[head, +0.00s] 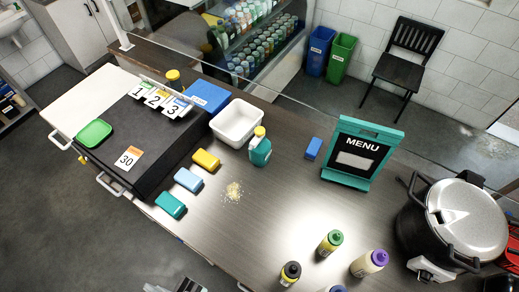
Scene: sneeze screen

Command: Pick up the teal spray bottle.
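A teal bottle (261,153) with a yellow top stands upright on the dark counter, just right of a white tub (236,123). It has a pale label on its front, and nothing covers it from this view. Its top is too small to make out a spray trigger clearly. My gripper cannot be made out in this view, and nothing is touching the bottle.
Left of the bottle lie yellow (206,160), light blue (188,180) and teal (170,205) blocks, with crumbs (233,191) in front. A blue block (313,148) and menu stand (361,153) are right. A clear screen runs behind. The front middle counter is open.

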